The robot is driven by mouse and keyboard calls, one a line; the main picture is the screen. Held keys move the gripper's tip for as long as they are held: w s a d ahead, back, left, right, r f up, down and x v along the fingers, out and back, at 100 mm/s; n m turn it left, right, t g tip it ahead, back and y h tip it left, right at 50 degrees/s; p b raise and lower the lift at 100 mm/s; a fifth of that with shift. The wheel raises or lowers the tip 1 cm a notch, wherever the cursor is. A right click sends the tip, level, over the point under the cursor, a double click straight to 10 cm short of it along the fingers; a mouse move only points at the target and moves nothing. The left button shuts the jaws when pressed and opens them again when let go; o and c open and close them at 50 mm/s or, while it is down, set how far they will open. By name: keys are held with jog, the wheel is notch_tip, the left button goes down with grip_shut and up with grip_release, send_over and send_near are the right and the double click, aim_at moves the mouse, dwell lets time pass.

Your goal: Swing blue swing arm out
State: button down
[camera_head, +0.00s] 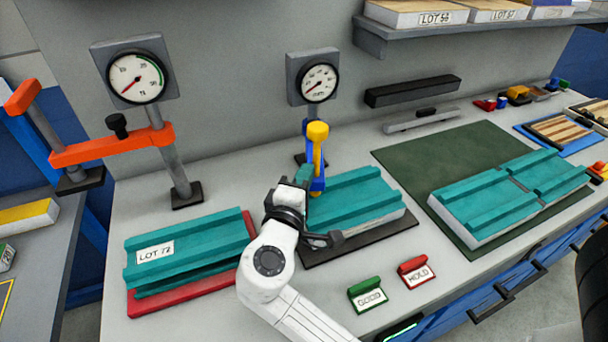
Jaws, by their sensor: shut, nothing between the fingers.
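The blue swing arm (317,184) is at the middle of the bench, by the gauge (319,83) on its grey plate. It reaches from the gauge's post toward me, over the back left of a teal ribbed panel (362,196). A yellow knob (318,131) stands up on it. My gripper (304,174) is shut and empty, close against the left side of the blue arm's near end. I cannot tell whether they touch. My gripper and wrist hide part of the panel's left side.
An orange swing arm (110,146) with a black knob reaches left from another gauge post. The LOT 72 panel (190,245) lies on a red base at left. GOOD (368,296) and HOLD (415,272) signs stand in front. More panels lie on a green mat (415,160) at right.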

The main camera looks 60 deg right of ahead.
jog(key=s+d+n+t, duration=0.1)
jog(key=s+d+t, duration=0.1)
jog(key=s+d, duration=0.4)
jog(key=shift+s+y+p, duration=0.3)
jog(key=shift+s+y, duration=0.1)
jog(key=shift+s, duration=0.25)
